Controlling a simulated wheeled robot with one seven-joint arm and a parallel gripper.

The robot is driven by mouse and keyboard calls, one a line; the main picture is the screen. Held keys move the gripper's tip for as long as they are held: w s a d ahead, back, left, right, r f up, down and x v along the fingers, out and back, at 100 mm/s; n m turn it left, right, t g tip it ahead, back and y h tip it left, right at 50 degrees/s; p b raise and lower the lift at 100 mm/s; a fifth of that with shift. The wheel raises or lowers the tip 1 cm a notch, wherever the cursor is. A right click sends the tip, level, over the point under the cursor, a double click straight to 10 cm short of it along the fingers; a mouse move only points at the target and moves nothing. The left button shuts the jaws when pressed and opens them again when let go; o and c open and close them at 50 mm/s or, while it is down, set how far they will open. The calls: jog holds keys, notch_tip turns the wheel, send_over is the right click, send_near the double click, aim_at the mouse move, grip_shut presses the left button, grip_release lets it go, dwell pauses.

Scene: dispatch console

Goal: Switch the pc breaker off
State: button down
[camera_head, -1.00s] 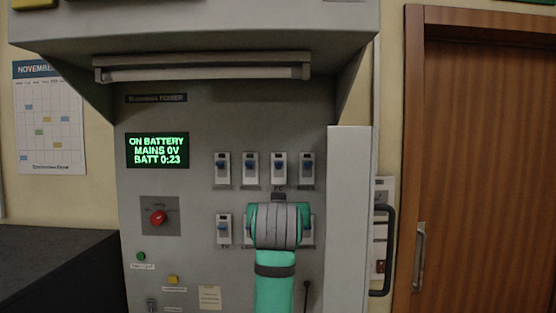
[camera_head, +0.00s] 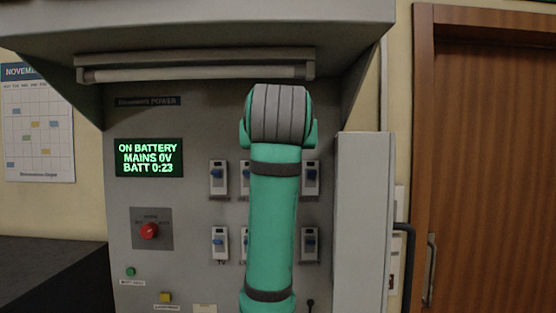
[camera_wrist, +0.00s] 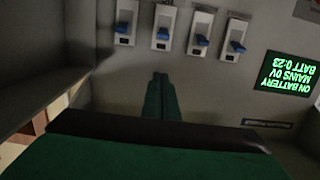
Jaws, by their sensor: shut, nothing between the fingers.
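The wrist view is upside down relative to the panel and shows a row of breakers with blue levers. The breaker second from left there (camera_wrist: 163,27) matches the third from left of the upper row, whose label reads like PC in the earlier head view. My arm hides it in the head view now. My gripper (camera_wrist: 161,77) is shut and empty, its fingertips short of that breaker in the wrist picture, on the panel's upper side. I cannot tell the gap to the panel. My gripper is hidden behind my arm in the head view.
A green display (camera_head: 149,158) reads ON BATTERY, MAINS 0V. A red knob (camera_head: 149,231) sits below it. A hood with a lamp bar (camera_head: 195,68) overhangs the panel. A grey side wall (camera_head: 362,220) juts out on the right. More breakers (camera_head: 220,243) form a lower row.

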jog(key=w, duration=0.3)
jog(key=w+f, duration=0.1)
jog(key=w, duration=0.5)
jog(key=shift+w+d+f, duration=0.15)
jog(key=shift+w+f, duration=0.2)
jog(key=shift+s+f, duration=0.5)
jog(key=shift+f, duration=0.4)
jog(key=shift+s+f, duration=0.45)
jog(key=shift+f, duration=0.4)
